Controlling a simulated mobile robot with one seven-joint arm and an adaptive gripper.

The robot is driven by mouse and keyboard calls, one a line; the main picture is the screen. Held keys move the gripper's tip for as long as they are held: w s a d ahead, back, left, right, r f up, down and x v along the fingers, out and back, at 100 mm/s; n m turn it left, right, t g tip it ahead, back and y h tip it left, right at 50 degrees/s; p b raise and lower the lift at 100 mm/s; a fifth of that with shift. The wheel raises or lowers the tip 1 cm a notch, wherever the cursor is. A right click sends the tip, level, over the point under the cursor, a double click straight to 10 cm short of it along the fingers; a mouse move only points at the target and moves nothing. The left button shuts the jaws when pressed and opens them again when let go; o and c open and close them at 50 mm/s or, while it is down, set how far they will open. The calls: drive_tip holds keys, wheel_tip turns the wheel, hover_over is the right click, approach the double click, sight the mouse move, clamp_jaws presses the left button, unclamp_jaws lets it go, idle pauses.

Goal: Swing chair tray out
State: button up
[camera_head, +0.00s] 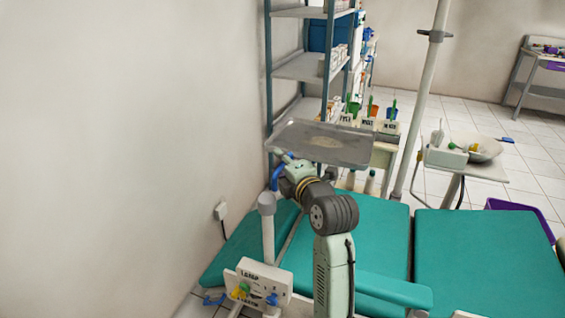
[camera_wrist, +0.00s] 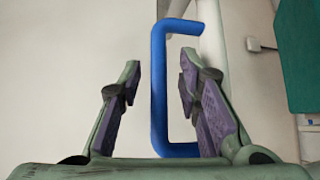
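The chair tray (camera_head: 345,150) is a grey metal tray, level, above the teal chair in the head view. A blue handle (camera_head: 277,178) hangs below its left end, near a white post (camera_head: 268,232). In the wrist view the blue C-shaped handle (camera_wrist: 158,95) stands upright between my fingers. My gripper (camera_wrist: 160,78) is open, with a finger on each side of the handle's long bar and gaps to both. In the head view my gripper (camera_head: 287,162) is at the tray's near left edge, its fingertips partly hidden.
The teal chair (camera_head: 470,255) lies beneath my arm. A wall (camera_head: 120,150) is close on the left. A shelf rack (camera_head: 300,67) stands behind the tray. A white pole (camera_head: 425,90) and a side stand with a bowl (camera_head: 485,150) are to the right.

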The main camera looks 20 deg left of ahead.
drive_tip(key=shift+c, duration=0.3)
clamp_jaws()
idle(0.6)
